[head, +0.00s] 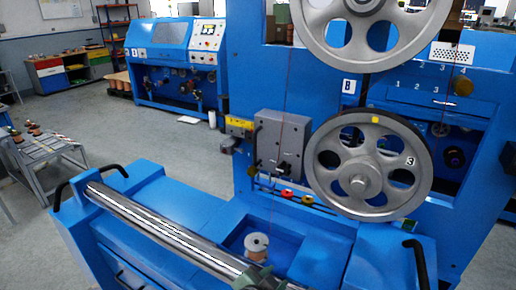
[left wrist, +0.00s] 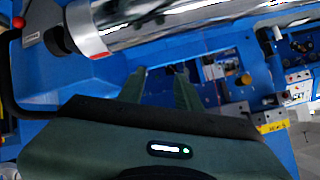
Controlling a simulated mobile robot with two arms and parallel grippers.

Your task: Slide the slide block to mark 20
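A small yellow-faced piece (head: 238,123) with grey parts below it sits left of a grey box on the blue machine. It may be the slide block or its scale; I cannot tell, and no mark 20 is readable. A yellow strip with small dark print (left wrist: 270,127) shows at the right of the left wrist view. My left gripper (head: 258,276) is at the bottom of the head view, near the polished roller and well short of the yellow piece. In the left wrist view its two green fingers (left wrist: 160,88) stand apart with nothing between them. My right gripper is not in view.
The polished roller (head: 160,230) crosses the front of the machine, with a copper-wound spool (head: 257,246) behind its right end. A large grey pulley (head: 367,165) marked 3 stands to the right. Red and yellow knobs (head: 297,196) sit under the grey box (head: 281,143).

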